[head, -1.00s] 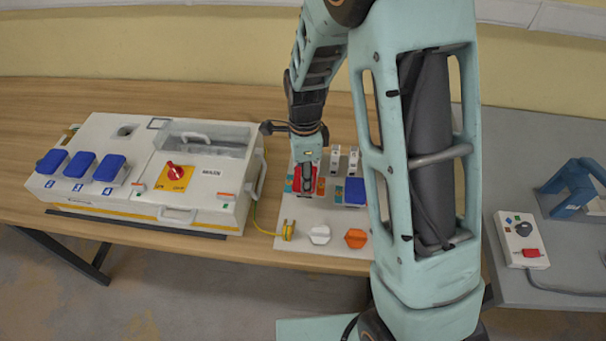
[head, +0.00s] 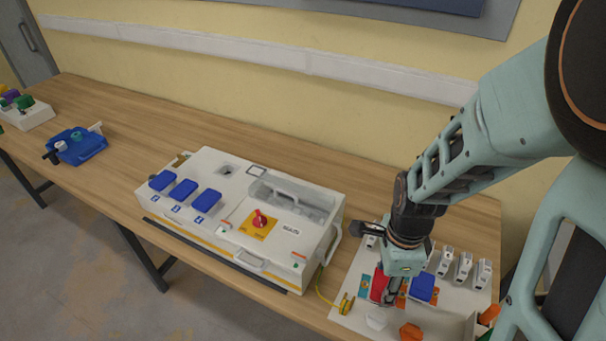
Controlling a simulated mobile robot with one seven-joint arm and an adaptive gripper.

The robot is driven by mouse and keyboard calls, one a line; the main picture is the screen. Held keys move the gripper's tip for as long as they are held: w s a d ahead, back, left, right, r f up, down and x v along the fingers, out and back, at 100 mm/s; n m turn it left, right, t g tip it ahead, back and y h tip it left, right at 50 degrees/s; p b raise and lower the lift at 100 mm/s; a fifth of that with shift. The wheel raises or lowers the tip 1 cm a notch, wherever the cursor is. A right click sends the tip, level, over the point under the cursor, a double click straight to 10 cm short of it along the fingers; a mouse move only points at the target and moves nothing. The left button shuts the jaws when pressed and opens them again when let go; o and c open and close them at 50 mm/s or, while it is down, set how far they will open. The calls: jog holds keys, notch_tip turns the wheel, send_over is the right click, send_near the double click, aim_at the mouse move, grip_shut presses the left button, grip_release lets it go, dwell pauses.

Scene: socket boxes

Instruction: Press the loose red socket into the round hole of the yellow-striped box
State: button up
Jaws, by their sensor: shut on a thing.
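The white box with a yellow stripe (head: 205,243) stands on the wooden table, left of my gripper. Its dark round hole (head: 227,170) is in the top, near the back left, behind three blue-lidded sockets (head: 183,190). My gripper (head: 388,294) points down over a white board at the right. It is shut on the red socket (head: 378,284), which shows at the left side of the fingers and is partly hidden by them. I cannot tell whether the socket touches the board.
A red rotary switch (head: 260,219) rises from the box. A blue case (head: 77,146) lies far left, with bare table between.

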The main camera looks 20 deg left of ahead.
jog(key=w+d+r+n, duration=0.2)
jog(key=w+d+n, duration=0.5)
jog(key=w+n, duration=0.4)
jog(key=shift+w+r+n, duration=0.2)
jog(key=shift+w+n, duration=0.1)
jog(key=shift+n, duration=2)
